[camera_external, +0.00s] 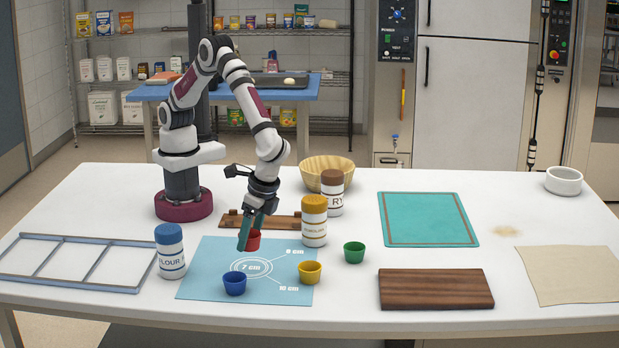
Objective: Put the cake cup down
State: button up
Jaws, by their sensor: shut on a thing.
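My gripper (247,238) points down over the back part of the light blue mat (200,272) and is shut on a red cake cup (254,242). The fingers cover part of the red cup. I cannot tell whether its base touches the mat or is slightly above it. A blue cup (235,285) stands on the mat's front part, and a yellow cup (309,272) stands at its right edge. A green cup (354,253) stands on the white table to the right of the mat.
A blue-lidded flour jar (170,252) stands left of the mat. A yellow-lidded jar (314,222) and a brown-lidded jar (332,194) stand close right of my gripper. A wooden rack (285,221) lies behind. A wooden board (435,288) and a teal mat (428,218) lie right.

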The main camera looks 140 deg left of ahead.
notch_tip(320, 180, down, 5)
jog(key=shift+f, duration=0.1)
jog(key=o, duration=1.3)
jog(key=v, duration=1.2)
notch_tip(320, 180, up, 7)
jog(key=m, duration=0.2)
send_over(252, 268)
jog(key=s+a, duration=0.3)
jog(key=s+r+m, duration=0.1)
jog(key=s, duration=0.3)
jog(key=s+a+r+m+t+y, duration=0.1)
jog(key=s+r+m, duration=0.1)
jog(key=s, duration=0.2)
jog(key=s+a+r+m+t+y, duration=0.1)
jog(key=s, duration=0.3)
jog(key=shift+a+r, duration=0.2)
jog(key=shift+r, duration=0.15)
jog(key=shift+o, duration=0.4)
jog(key=s+a+f+m+t+y, duration=0.1)
jog(key=s+m, duration=0.3)
jog(key=s, duration=0.6)
jog(key=shift+s+a+f, duration=0.35)
jog(key=shift+a+f, duration=0.2)
jog(key=shift+a, duration=0.1)
